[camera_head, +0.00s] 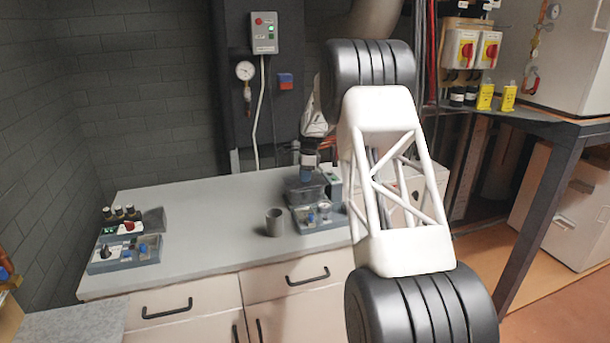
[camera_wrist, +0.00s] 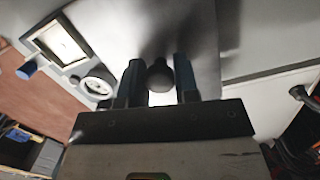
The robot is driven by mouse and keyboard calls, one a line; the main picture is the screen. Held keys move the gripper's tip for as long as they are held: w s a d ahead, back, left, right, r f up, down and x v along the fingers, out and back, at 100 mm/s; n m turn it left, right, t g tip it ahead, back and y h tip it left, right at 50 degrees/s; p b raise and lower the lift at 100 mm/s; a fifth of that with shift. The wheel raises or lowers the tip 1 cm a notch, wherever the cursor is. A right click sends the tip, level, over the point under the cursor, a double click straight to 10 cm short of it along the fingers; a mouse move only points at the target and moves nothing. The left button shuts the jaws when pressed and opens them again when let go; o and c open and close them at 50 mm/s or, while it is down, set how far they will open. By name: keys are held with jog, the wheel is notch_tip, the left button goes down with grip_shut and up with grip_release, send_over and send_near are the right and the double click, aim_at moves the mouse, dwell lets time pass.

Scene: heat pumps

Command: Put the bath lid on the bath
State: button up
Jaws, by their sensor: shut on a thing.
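My gripper (camera_head: 307,176) points down over the back right of the grey worktop. In the wrist view my gripper (camera_wrist: 158,80) has its two dark fingers on either side of a round dark knob, which I take for the bath lid's knob (camera_wrist: 160,74). In the head view a dark grey boxy shape (camera_head: 302,193) lies right under the fingertips. It seems to be the bath and its lid, but I cannot tell where one ends and the other begins, or whether they touch. My arm hides part of that area.
A grey cup (camera_head: 275,222) stands just left of the device tray (camera_head: 322,226), which carries blue knobs and a dial. A control unit with vials (camera_head: 124,250) stands at the worktop's left end. The worktop (camera_head: 205,220) between is clear. A dark table leg (camera_head: 540,215) stands at right.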

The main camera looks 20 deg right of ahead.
jog(key=shift+f, duration=0.5)
dwell(0.4)
jog(key=o, duration=1.1)
jog(key=shift+s+d+r, duration=0.1)
jog(key=shift+d+r, duration=0.05)
jog(key=shift+r, duration=1.15)
jog(key=shift+w+d+r, duration=0.1)
jog(key=shift+d+r, duration=0.1)
jog(key=shift+r, duration=1.1)
jog(key=shift+s+d+r, duration=0.1)
jog(key=shift+d+r, duration=0.05)
jog(key=shift+r, duration=1.15)
